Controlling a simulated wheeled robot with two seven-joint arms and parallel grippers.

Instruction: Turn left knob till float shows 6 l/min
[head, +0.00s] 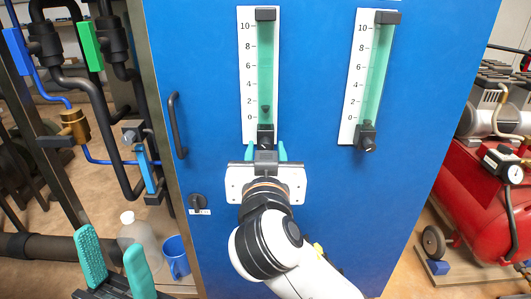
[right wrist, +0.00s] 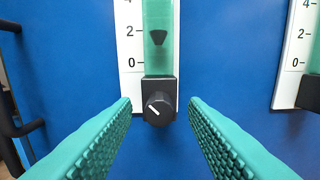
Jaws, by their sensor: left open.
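The left flowmeter (head: 265,70) has a green tube beside a white scale on the blue panel. Its dark float (right wrist: 158,37) sits between the 0 and 2 marks, low in the tube. The black left knob (right wrist: 158,108) below it carries a short white pointer line, slanting toward the upper left. My right gripper (head: 266,151) is in front of this knob; in the right wrist view its teal fingers are open, one on each side with gaps. In the head view it hides most of the knob. My left gripper (head: 113,262) is open and empty at the lower left.
A second flowmeter (head: 374,75) with its own knob (head: 367,143) is to the right. A black handle (head: 177,125) and small black knob (head: 198,202) are on the panel's left. A red compressor (head: 475,180) stands right.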

